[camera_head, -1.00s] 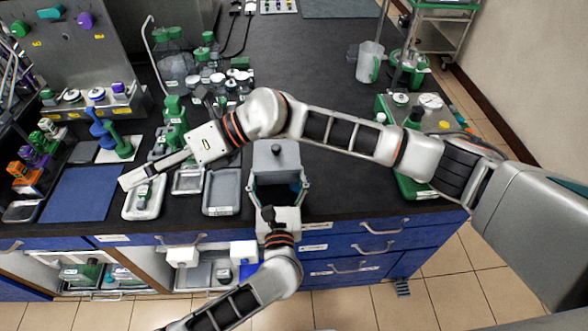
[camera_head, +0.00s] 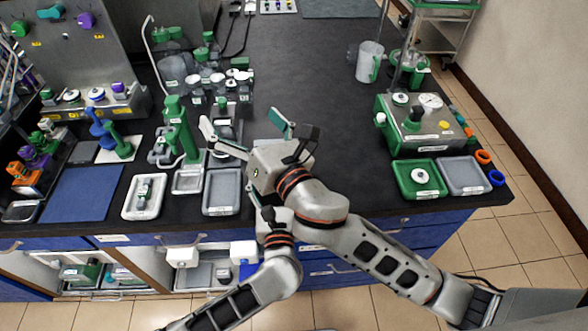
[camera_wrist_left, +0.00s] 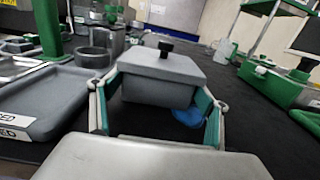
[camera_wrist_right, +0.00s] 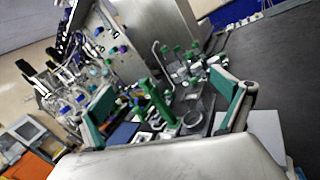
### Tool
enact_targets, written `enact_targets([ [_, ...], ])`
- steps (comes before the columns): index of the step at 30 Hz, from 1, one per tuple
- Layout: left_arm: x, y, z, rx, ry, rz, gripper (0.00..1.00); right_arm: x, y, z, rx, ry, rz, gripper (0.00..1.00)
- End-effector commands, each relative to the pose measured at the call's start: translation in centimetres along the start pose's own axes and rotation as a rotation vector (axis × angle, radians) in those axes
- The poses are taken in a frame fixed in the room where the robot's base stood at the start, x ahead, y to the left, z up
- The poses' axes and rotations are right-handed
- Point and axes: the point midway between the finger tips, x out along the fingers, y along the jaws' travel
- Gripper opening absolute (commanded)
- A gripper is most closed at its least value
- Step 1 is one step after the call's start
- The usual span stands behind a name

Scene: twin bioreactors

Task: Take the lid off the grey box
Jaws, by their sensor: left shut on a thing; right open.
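The grey box (camera_wrist_left: 150,92) stands in the left wrist view, with its flat grey lid (camera_wrist_left: 180,66) seated on top. The lid has a black knob (camera_wrist_left: 166,47). My left gripper (camera_wrist_left: 158,108) is shut on the grey box, one finger at each side of it. In the head view my right gripper (camera_head: 243,126) is open and empty, with its fingers spread toward the back of the bench. Its palm covers the box, so box and lid are hidden there. The right wrist view shows the open fingers (camera_wrist_right: 165,100) with nothing between them.
A grey tray (camera_head: 222,208) lies left of my grippers, with a green-topped stand (camera_head: 180,130) behind it. Several bottles and jars stand at the back left. A green device (camera_head: 425,125) and a green tray (camera_head: 402,180) are at the right. The bench's centre-right is clear.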

Motion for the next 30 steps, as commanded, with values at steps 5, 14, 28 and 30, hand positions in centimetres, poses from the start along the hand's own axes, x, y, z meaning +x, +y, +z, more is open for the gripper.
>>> enact_targets([
  [5, 0.0, 0.0, 0.0, 0.001, 0.001, 0.0, 0.37, -4.3, -5.3, -3.9, -0.128, 0.175, -0.192, 1.0],
  [14, 0.0, 0.0, 0.0, 0.001, 0.0, 0.0, 0.37, -9.5, -9.1, -7.8, -0.281, 0.397, -0.304, 1.0],
  [28, 0.0, 0.0, 0.0, 0.001, 0.0, 0.0, 0.37, -5.2, -11.4, -10.0, -0.299, 0.419, -0.312, 1.0],
  [30, 0.0, 0.0, 0.0, 0.001, 0.0, 0.0, 0.37, -4.1, -11.8, -10.4, -0.298, 0.418, -0.313, 1.0],
])
